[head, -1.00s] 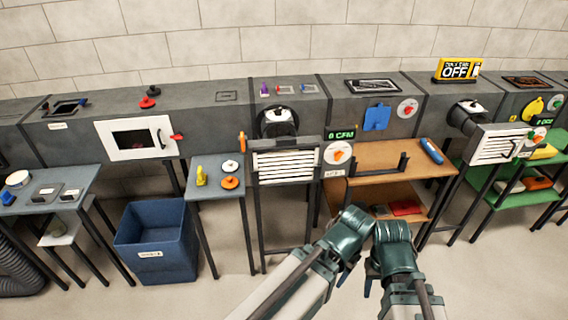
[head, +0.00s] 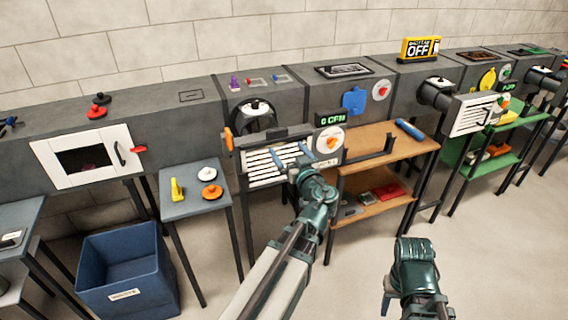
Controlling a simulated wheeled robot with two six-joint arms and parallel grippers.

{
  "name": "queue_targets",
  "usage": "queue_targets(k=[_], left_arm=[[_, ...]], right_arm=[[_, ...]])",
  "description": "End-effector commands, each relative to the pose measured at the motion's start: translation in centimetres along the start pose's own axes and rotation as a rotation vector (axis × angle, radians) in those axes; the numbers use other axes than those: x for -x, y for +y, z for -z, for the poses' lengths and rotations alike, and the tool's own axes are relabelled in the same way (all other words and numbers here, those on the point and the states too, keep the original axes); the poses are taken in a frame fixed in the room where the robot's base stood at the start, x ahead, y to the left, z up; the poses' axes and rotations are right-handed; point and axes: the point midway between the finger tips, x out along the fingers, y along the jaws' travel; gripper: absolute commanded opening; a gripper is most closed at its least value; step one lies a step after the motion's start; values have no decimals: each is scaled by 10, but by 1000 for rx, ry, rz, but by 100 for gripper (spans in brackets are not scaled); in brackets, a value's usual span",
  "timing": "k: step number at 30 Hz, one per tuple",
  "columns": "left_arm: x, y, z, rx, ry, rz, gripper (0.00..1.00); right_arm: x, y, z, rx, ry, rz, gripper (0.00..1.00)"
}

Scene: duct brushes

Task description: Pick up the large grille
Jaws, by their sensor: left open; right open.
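A white slatted grille (head: 262,177) sits upright on the front of the duct, left of centre, below a round dark opening. My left gripper (head: 291,155) is at the right part of this grille, its two blue fingers spread apart in front of the slats. Nothing shows between the fingers, and I cannot tell if they touch the grille. A second white slatted grille (head: 472,115) is on the duct farther right. My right gripper (head: 387,303) is low at the right, mostly hidden by its own wrist, well away from both grilles.
A wooden shelf table (head: 375,150) stands right of the first grille, with a blue cylinder (head: 409,129) on top. A small grey table (head: 190,207) with yellow and orange items is left. A blue bin (head: 125,265) stands on the floor. Floor at lower right is clear.

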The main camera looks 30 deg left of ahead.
Motion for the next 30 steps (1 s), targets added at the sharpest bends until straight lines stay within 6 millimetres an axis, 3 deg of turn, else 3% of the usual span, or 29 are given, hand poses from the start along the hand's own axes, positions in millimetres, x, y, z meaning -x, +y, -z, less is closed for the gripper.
queue_targets(k=[7,19,30], left_arm=[[-11,1,3,7,14,-4,100],[-79,2,3,6,12,-2,100],[-89,1,2,6,12,-4,100]], right_arm=[[0,0,0,0,0,0,50],[-1,0,0,0,0,0,50],[-1,0,0,0,0,0,50]])
